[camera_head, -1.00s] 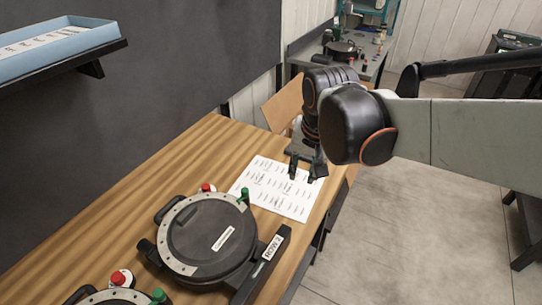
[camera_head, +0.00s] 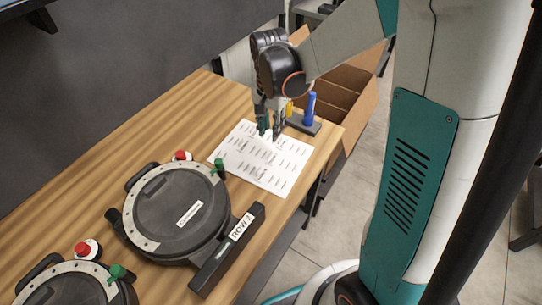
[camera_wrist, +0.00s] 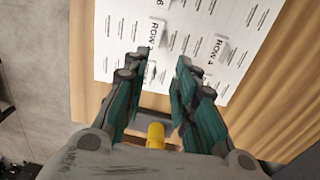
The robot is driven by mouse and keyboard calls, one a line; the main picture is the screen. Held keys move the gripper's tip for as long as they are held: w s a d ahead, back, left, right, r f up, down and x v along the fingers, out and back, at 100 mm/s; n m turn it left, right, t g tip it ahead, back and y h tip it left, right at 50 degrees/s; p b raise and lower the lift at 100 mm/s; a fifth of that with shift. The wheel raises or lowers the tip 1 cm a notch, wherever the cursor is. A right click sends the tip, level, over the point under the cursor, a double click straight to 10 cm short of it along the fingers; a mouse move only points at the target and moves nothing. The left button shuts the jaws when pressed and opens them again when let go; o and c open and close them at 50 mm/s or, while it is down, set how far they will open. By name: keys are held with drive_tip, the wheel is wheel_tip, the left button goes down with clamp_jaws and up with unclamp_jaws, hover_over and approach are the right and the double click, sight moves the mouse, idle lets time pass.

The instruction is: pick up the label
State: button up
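A white sheet (camera_head: 262,160) of printed labels lies on the wooden table. In the wrist view, the sheet (camera_wrist: 190,14) carries small row labels, including one reading ROW 4 (camera_wrist: 215,53) and a partly covered one (camera_wrist: 152,38) just beyond my fingertips. Which label is meant, I cannot tell. My gripper (camera_head: 269,134) points down over the sheet's far edge. In the wrist view my gripper (camera_wrist: 160,64) is open, with nothing between its teal and black fingers. Whether the fingertips touch the sheet, I cannot tell.
A round black seed meter (camera_head: 178,216) stands nearer, with a black bar marked ROW 2 (camera_head: 241,226) beside it. Another meter (camera_head: 72,289) is at the lower left. A blue marker (camera_head: 310,108) stands in a dark holder behind the sheet. A cardboard box (camera_head: 345,90) is beyond the table.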

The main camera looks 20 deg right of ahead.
sight(271, 151)
drive_tip(key=f+b, duration=0.1)
drive_tip(key=f, duration=0.2)
drive_tip(key=f+b, duration=0.1)
drive_tip(key=f, duration=0.2)
drive_tip(key=f+b, duration=0.1)
drive_tip(key=f, duration=0.2)
drive_tip(key=shift+s+a, duration=0.1)
drive_tip(key=shift+s, duration=0.25)
drive_tip(key=shift+r, duration=0.15)
clamp_jaws()
